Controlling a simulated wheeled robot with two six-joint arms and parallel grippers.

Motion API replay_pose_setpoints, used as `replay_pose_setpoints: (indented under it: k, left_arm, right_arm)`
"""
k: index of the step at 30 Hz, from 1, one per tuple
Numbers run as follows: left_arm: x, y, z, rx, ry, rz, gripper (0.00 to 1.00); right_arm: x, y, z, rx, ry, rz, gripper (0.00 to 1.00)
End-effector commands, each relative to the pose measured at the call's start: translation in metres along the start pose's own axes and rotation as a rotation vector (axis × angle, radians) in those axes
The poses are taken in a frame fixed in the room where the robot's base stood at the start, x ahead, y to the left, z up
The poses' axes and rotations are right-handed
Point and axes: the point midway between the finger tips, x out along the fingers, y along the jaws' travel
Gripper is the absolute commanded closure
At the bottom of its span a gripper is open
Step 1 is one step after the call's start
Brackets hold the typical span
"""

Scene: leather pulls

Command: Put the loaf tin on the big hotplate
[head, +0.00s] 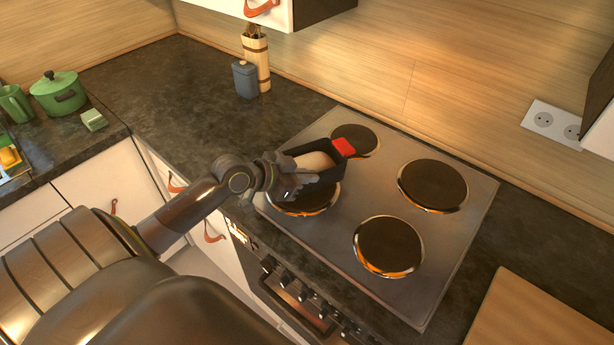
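The loaf tin (327,174) is dark, with a pale loaf inside and a red piece at its far right end. It is over the front left part of the stove, above the front left hotplate (306,206) and partly covering it. I cannot tell whether it touches the hotplate. My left gripper (296,183) is at the tin's near left end and appears shut on it; the fingertips are partly hidden. The back right hotplate (433,186) looks large and is bare. My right gripper is out of view.
The front right hotplate (389,247) and back left hotplate (355,140) are bare. A wooden board (540,315) lies right of the stove. A blue-grey canister (245,79) stands at the back, and a green pot (59,93) stands far left.

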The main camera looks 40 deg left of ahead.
Motion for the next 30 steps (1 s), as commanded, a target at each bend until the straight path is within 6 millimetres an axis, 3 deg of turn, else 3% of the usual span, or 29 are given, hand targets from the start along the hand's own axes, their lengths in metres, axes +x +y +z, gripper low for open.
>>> replay_pose_setpoints:
  k: [13, 18, 30]
  left_arm:
    - [0.0046, 0.0009, 0.0060, 0.005, 0.006, 0.000, 1.00]
    - [0.0040, 0.0007, 0.0069, 0.002, 0.001, 0.000, 0.76]
    - [-0.0009, 0.0000, 0.0062, 0.005, -0.001, -0.001, 0.76]
  right_arm:
    - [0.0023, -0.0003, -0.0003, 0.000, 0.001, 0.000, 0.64]
    - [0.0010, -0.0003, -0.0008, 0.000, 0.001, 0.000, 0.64]
    - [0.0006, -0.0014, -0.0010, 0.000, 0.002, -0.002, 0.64]
